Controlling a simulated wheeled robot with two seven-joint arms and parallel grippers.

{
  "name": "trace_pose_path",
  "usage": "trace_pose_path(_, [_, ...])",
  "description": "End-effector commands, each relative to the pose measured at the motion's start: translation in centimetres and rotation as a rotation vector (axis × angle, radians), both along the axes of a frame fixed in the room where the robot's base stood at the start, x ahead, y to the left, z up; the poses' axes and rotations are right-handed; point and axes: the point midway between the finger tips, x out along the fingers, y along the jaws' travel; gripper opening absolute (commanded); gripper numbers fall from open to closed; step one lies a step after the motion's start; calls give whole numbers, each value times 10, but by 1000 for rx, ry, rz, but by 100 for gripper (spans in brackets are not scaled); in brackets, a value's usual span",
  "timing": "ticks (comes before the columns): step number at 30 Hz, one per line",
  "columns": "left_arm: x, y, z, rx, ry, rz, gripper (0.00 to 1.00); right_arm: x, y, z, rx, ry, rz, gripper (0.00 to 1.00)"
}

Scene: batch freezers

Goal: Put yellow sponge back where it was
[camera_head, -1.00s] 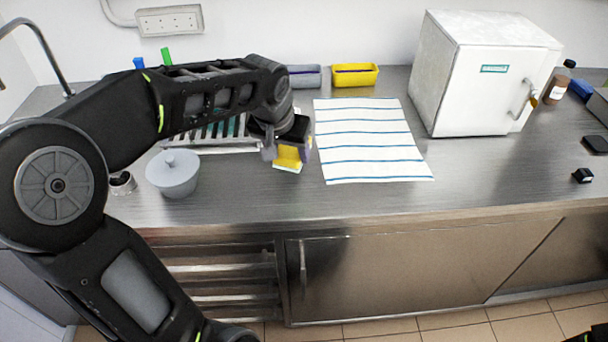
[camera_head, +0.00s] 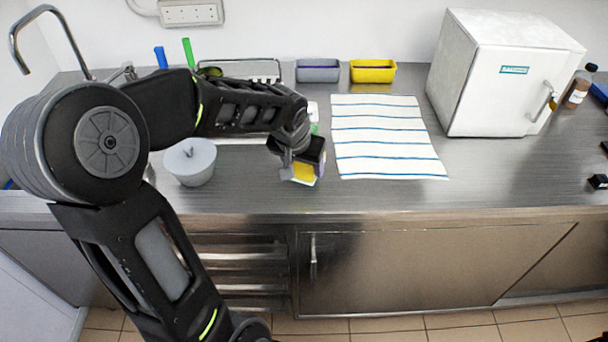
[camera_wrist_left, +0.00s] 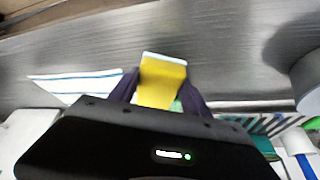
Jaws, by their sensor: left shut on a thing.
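My right gripper is not in view.
A striped cloth (camera_head: 385,140) lies to the right. Grey (camera_head: 317,71) and yellow (camera_head: 373,71) bins stand at the back wall. A white freezer (camera_head: 500,80) stands at the right. The front counter strip is clear.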

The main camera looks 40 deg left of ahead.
Motion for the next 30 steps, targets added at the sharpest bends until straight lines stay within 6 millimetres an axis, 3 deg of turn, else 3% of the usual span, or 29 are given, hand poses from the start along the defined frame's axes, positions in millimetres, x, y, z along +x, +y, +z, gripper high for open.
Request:
trace_pose_path(4, [0, 0, -5, 0, 2, -1, 11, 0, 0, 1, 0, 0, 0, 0])
trace_pose_path(12, [0, -1, -37, -1, 2, -2, 11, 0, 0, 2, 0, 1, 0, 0])
trace_pose_path(23, [0, 0, -41, -1, 0, -1, 11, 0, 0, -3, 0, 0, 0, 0])
trace_pose_path(24, [0, 0, -41, -1, 0, -1, 56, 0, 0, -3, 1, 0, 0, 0])
trace_pose_path(30, [0, 0, -40, -1, 0, -1, 73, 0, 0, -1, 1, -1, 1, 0])
